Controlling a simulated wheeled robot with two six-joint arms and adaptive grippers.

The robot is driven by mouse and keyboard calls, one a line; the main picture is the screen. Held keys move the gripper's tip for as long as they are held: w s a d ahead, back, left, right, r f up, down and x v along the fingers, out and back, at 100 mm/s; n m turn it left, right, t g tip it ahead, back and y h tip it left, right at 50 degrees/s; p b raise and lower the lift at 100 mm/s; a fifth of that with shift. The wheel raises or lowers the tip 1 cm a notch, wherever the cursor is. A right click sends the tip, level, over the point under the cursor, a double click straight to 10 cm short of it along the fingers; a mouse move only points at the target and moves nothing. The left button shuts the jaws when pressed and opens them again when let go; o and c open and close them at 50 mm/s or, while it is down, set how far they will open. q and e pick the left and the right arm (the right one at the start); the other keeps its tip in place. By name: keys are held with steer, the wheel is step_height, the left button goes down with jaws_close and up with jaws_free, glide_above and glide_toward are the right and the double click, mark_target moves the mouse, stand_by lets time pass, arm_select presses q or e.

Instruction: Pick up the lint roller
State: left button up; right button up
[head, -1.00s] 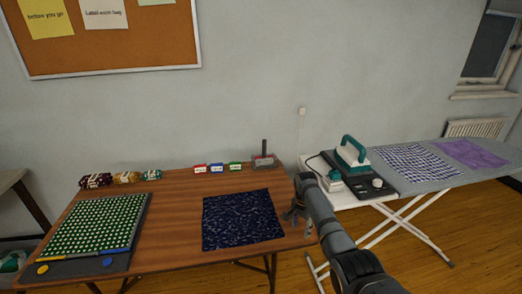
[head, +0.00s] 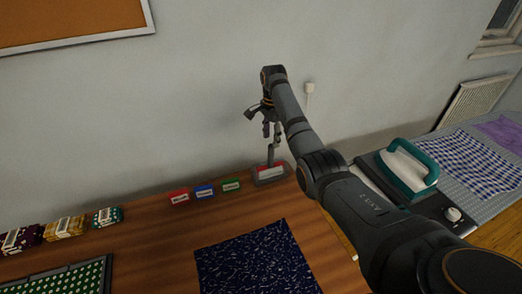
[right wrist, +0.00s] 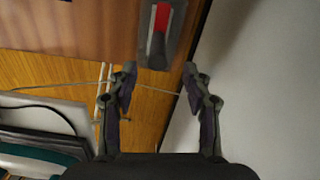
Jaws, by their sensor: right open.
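A grey holder (head: 258,177) with a red-and-white label stands at the back right corner of the wooden table. A dark upright handle (head: 271,154) rises from it and looks like the lint roller's; the roller itself is not clear. My right gripper (head: 266,124) is open and empty above the handle, pointing down. In the right wrist view the holder (right wrist: 148,52) shows beyond the open fingertips (right wrist: 160,72), near the table edge. I cannot tell the handle apart there. My left gripper is out of view.
Small red (head: 179,197), blue (head: 204,191) and green (head: 231,186) label blocks stand left of the holder. Fabric rolls (head: 64,228) lie further left. A dark speckled cloth (head: 255,264) lies in front. A teal iron (head: 410,168) stands right. The wall is close behind.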

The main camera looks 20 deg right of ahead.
mark_target(271, 145)
steer(key=shift+w, duration=0.3)
steer(key=shift+s+f, duration=0.2)
steer(key=shift+f, duration=0.1)
step_height(271, 145, down, 4)
steer(key=shift+s+r, duration=0.1)
steer(key=shift+f, duration=0.35)
steer(key=shift+f+p, duration=0.35)
steer(key=shift+p, duration=0.05)
step_height(271, 145, down, 4)
steer(key=shift+s+f, duration=0.15)
steer(key=shift+f, duration=0.05)
steer(key=shift+r, duration=0.1)
jaws_close()
